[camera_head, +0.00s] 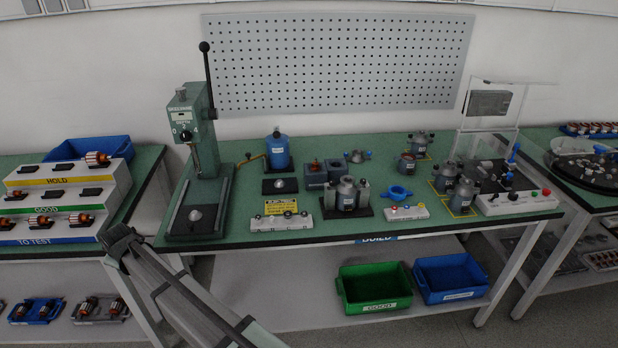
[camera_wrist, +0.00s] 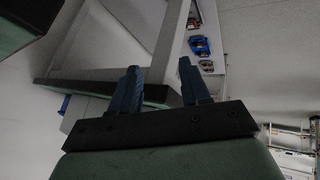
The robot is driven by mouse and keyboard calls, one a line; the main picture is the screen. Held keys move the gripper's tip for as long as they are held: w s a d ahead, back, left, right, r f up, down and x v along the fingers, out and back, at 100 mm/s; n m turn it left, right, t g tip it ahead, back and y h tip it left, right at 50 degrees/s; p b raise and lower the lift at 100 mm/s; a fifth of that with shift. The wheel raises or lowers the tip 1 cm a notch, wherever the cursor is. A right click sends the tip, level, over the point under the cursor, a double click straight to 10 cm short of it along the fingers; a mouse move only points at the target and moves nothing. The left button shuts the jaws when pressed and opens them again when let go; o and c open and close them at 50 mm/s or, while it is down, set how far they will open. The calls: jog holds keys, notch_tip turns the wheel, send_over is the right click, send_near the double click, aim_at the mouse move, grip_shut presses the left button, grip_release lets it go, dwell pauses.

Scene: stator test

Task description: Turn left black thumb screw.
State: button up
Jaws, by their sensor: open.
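A grey motor housing (camera_head: 346,188) stands upright on a dark base plate (camera_head: 331,212) near the front middle of the green bench in the head view. A post flanks it on each side, the left post (camera_head: 330,200) and the right post (camera_head: 363,190). A black thumb screw is too small to make out for certain. My gripper (camera_wrist: 160,85) is open and empty in the wrist view, its two dark fingers apart. It points at bench legs and floor, away from the housing. My arm enters the head view at the bottom, left of the bench middle.
A green arbor press (camera_head: 192,150) stands at the bench's left. More grey housings (camera_head: 462,190) and a clear-guarded test station (camera_head: 515,190) stand right. Green (camera_head: 374,287) and blue (camera_head: 451,278) bins sit below.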

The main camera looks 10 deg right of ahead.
jog(key=w+d+r+m+y, duration=0.1)
jog(key=w+d+r, duration=0.15)
jog(key=r, duration=0.25)
jog(key=w+d+r+m, duration=0.1)
jog(key=w+r, duration=0.3)
jog(key=r, duration=0.2)
jog(key=w+d+r+g+h, duration=0.15)
jog(key=w+d, duration=0.25)
jog(key=d, duration=0.4)
jog(key=w+d+r+t, duration=0.1)
jog(key=w+d+r, duration=0.25)
jog(key=d, duration=0.35)
notch_tip(320, 180, up, 11)
jog(key=g+h, duration=0.5)
send_over(332, 181)
jog(key=shift+n, duration=0.3)
notch_tip(332, 181, down, 13)
grip_shut()
